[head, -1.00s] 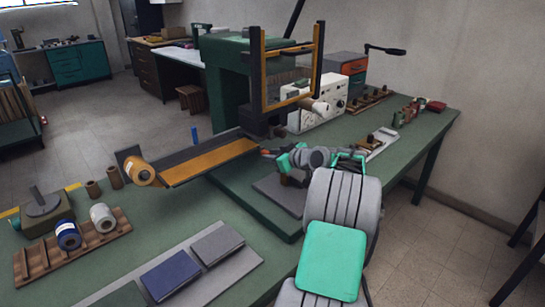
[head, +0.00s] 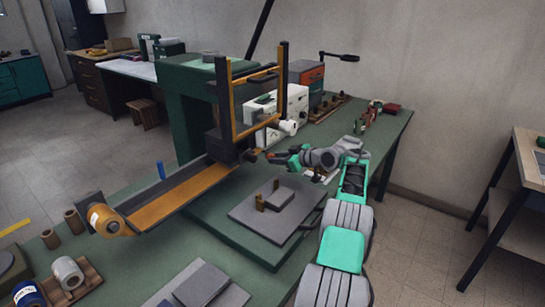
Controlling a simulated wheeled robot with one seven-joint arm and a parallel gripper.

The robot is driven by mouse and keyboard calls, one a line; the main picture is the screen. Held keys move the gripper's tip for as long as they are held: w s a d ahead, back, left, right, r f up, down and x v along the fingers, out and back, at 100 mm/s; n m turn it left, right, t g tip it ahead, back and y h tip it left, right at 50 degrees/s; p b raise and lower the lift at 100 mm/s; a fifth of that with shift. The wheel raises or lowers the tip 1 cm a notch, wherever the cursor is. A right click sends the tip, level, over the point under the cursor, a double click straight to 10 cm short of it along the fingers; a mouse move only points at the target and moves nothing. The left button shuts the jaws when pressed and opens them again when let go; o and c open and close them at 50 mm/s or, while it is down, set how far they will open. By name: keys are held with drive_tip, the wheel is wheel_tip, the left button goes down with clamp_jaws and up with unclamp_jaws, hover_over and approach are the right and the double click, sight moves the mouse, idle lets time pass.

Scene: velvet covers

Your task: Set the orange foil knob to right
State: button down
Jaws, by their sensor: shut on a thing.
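The orange foil strip (head: 185,195) runs along a dark tray to the green press (head: 190,105), from an orange roll (head: 108,220) at its near left end. I cannot pick out a knob that is clearly the orange foil knob. A small dark brown knob-like end (head: 249,156) shows low on the press head. My gripper (head: 272,157) is right beside it in the picture, pointing left, above the green bench. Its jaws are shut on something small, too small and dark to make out. Whether it touches the brown end cannot be told.
A grey plate (head: 250,213) with a block and small brown posts lies below my gripper. A white control box (head: 292,102) stands behind the press. Small items line the bench's back right. A separate table (head: 528,165) stands at the right, with free floor between.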

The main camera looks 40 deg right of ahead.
idle(0.3)
drive_tip(key=c, duration=1.2)
unclamp_jaws()
drive_tip(key=shift+o, duration=0.2)
drive_tip(key=b+v, duration=0.1)
drive_tip(key=v, duration=0.6)
drive_tip(key=shift+s+r, duration=0.2)
drive_tip(key=shift+s, duration=0.1)
drive_tip(key=shift+w, duration=0.1)
